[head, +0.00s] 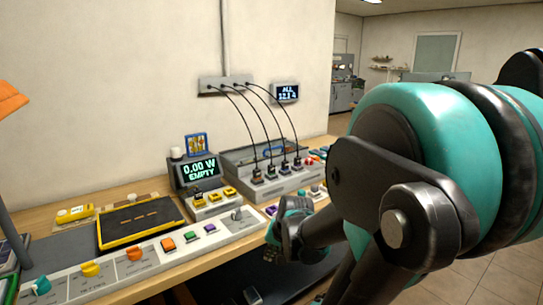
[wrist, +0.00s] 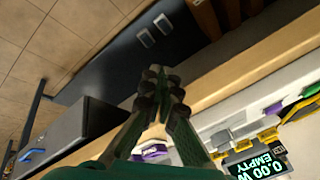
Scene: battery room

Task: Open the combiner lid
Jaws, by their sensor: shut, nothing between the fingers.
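My gripper (head: 272,252) is low in front of the bench's front edge, partly hidden by my own arm in the head view. In the wrist view its fingers (wrist: 160,92) meet at the tips and hold nothing. A dark grey box (wrist: 82,125) with a blue bar (wrist: 32,156) shows at the left of the wrist view, apart from the fingers. I cannot tell whether it is the combiner. A grey unit (head: 245,158) with several black cables plugged in stands on the bench. No lid is clearly identifiable in either view.
The wooden bench (head: 160,275) carries a white button panel (head: 150,262), a yellow-edged dark tray (head: 136,222) and a display reading "0.00 W EMPTY" (head: 198,170). A dark surface (wrist: 115,60) with two pale rectangles lies below the bench edge. Tiled floor (wrist: 40,40) is open beyond it.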

